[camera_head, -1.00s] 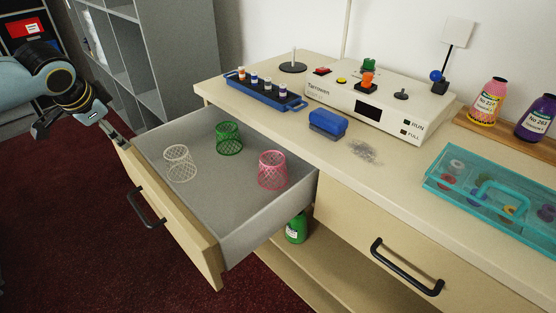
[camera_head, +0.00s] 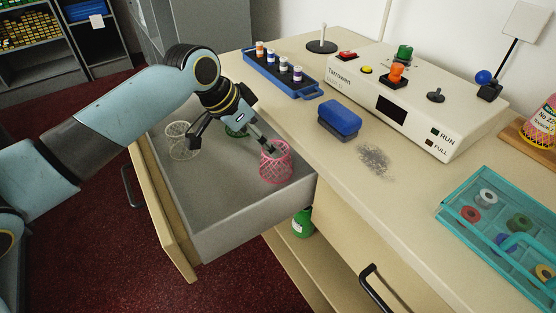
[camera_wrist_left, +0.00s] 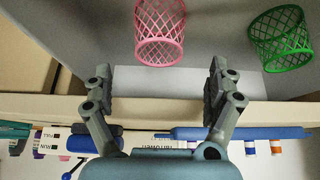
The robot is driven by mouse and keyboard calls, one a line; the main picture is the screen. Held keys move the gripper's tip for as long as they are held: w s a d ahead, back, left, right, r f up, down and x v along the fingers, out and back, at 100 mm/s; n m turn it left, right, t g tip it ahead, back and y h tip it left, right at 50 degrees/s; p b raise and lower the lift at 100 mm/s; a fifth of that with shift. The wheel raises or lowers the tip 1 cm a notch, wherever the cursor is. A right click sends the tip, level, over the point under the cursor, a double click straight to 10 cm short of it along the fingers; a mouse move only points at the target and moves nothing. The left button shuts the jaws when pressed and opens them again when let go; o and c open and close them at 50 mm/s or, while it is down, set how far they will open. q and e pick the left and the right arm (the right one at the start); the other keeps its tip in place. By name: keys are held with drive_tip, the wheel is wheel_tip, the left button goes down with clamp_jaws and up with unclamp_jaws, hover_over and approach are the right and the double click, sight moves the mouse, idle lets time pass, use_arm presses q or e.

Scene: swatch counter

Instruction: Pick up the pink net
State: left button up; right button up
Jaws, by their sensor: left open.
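The pink net (camera_head: 276,166), an open mesh cup, stands upright in the open grey drawer near its right side. My left gripper (camera_head: 233,147) is open and empty above the drawer, left of the pink net. In the head view one finger overlaps the net's rim; I cannot tell if it touches. In the left wrist view the pink net (camera_wrist_left: 160,32) is just beyond and between the spread fingers of my gripper (camera_wrist_left: 157,82). My right gripper is not in view.
A white net (camera_head: 182,142) stands at the drawer's left and a green net (camera_head: 237,131) behind my gripper, partly hidden. The drawer's walls (camera_head: 250,222) surround them. The counter above holds a blue rack (camera_head: 280,77), a blue block (camera_head: 340,118) and a teal box (camera_head: 455,208).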

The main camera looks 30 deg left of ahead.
sight(276, 160)
use_arm(q)
drive_tip(key=shift+w+d+f, duration=0.15)
drive_tip(key=shift+w+f, duration=0.1)
drive_tip(key=shift+f, duration=0.05)
drive_tip(key=shift+w+d+f, duration=0.1)
drive_tip(key=shift+w+f, duration=0.05)
drive_tip(key=shift+f, duration=0.2)
drive_tip(key=x, duration=0.3)
drive_tip(key=shift+w+d+f+b, duration=0.1)
drive_tip(key=shift+w+f+b, duration=0.1)
drive_tip(key=shift+f+b, duration=0.15)
drive_tip(key=shift+w+f, duration=0.15)
drive_tip(key=shift+f, duration=0.1)
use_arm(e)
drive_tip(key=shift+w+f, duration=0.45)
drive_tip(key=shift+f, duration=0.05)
use_arm(q)
drive_tip(key=shift+c, duration=0.5)
drive_tip(key=c, duration=0.8)
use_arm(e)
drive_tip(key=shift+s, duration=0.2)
